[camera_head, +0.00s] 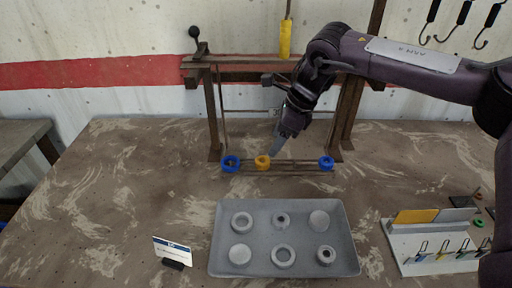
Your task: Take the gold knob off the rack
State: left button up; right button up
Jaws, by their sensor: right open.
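The gold knob (262,162) is a small gold ring-like piece at the lower front rail of the brown rack (213,115). It sits between a blue knob (230,164) on the left and another blue knob (326,163) on the right, closer to the left one. My right gripper (277,146) points down just above and to the right of the gold knob. It is open with nothing seen in it. It appears apart from the knob, though the exact gap is hard to judge. My left gripper is not in view.
A grey tray (300,210) with several round grey pieces lies in front of the rack. A small sign (172,251) stands left of it, and a white holder (404,250) with tools stands right. A yellow cylinder (285,40) is above the rack. The table's left is clear.

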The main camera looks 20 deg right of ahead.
aim_at(263, 161)
jog(key=p+x, duration=0.1)
jog(key=x, duration=0.6)
jog(key=shift+s+p, duration=0.15)
jog(key=shift+p, duration=0.25)
jog(key=shift+a+f, duration=0.15)
jog(key=shift+f, duration=0.15)
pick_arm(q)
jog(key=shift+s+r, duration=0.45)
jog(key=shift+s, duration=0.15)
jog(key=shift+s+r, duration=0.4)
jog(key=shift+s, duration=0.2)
pick_arm(e)
jog(key=c, duration=1.1)
